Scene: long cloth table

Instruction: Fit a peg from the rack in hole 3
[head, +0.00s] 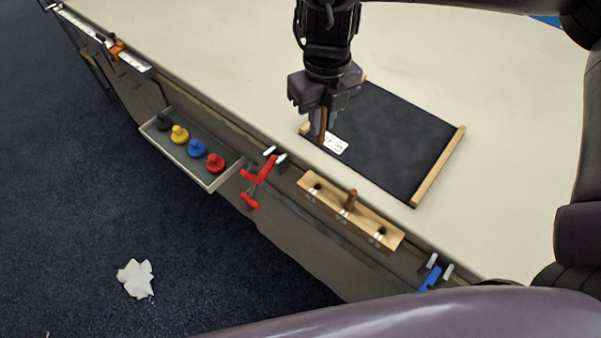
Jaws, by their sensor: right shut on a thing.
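My right gripper (322,128) comes down from the top of the head view, shut on a brown wooden peg (323,122). The peg is roughly upright, at the near left corner of a black mat; whether its tip touches anything is unclear. A light wooden block (329,198) is fixed along the table's near edge, below and right of the gripper. It has a row of holes with small white labels too small to read. One brown peg (351,200) stands in its middle hole; the holes at both ends look empty. My left gripper is out of view.
The black mat (390,135) has wooden strips at its sides and a white card (334,143) near the gripper. A tray (215,183) with several coloured knobbed pieces hangs left. Red (264,170) and blue (431,277) clamps flank the block. The cream table (220,60) is mostly clear.

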